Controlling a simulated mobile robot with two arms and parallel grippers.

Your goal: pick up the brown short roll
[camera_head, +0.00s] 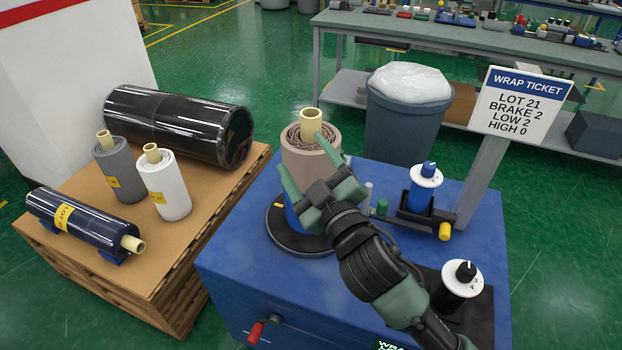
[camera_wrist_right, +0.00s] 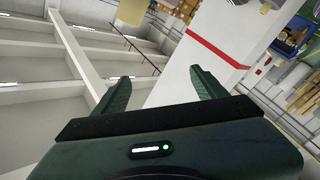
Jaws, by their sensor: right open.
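The brown short roll (camera_head: 322,133) stands upright on the round black turntable (camera_head: 288,241) of the blue machine, with a cream core sticking out of its top. My right gripper (camera_head: 313,158) is open in front of the roll, its fingers spread toward either side of it and hiding much of its lower part. I cannot tell whether the fingers touch the roll. In the right wrist view the open fingers (camera_wrist_right: 160,74) show nothing held between them. My left gripper is not in view.
A pallet (camera_head: 165,262) at left holds a grey roll (camera_head: 118,165), a white roll (camera_head: 170,190), a large black roll (camera_head: 180,125) and a dark blue roll (camera_head: 80,220). Knobs (camera_head: 425,178) and a ticket sign (camera_head: 515,103) stand right of the turntable. A bin (camera_head: 405,125) is behind.

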